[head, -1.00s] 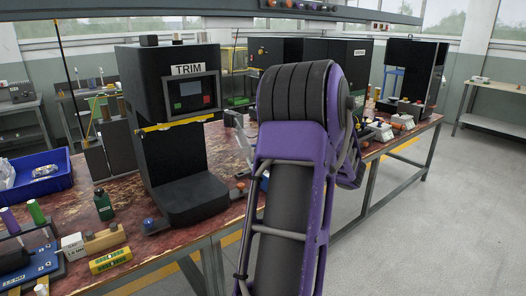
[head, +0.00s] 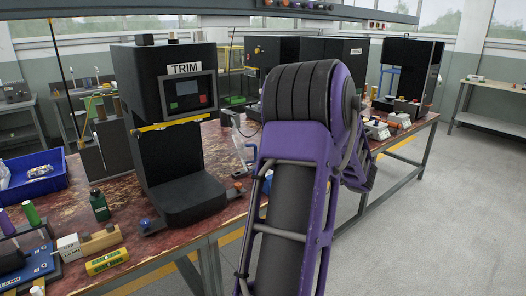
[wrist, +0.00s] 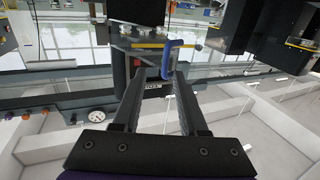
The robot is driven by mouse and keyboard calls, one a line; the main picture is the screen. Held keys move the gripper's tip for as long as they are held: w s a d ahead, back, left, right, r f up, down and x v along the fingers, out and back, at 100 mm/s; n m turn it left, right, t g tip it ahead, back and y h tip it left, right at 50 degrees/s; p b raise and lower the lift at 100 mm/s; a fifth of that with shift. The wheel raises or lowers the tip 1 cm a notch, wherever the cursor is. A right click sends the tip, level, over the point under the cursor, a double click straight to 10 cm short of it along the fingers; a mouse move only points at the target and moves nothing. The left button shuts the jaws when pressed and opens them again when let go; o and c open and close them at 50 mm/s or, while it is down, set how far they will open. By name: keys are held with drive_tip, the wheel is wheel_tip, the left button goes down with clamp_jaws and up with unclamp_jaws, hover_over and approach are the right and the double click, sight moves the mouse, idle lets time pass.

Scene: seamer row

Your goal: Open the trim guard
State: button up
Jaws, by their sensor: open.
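The black machine labelled TRIM (head: 172,84) stands on the bench left of my arm in the head view. A yellow strip (head: 175,123) crosses its front below the screen, above a dark open recess. I cannot make out a separate guard panel there. In the wrist view, my gripper (wrist: 154,82) is open and empty, its two dark fingers apart. A blue curved handle (wrist: 167,66) shows just beyond the fingertips, near the right finger, by a yellow strip (wrist: 150,45). I cannot tell whether a finger touches the handle. My arm hides the gripper in the head view.
More black machines (head: 407,75) stand farther along the row. The floor (head: 440,220) on the right is clear.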

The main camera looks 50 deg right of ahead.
drive_tip(key=s+d, duration=0.1)
drive_tip(key=s, duration=1.2)
drive_tip(key=shift+s+d, duration=0.3)
drive_tip(key=shift+s, duration=0.05)
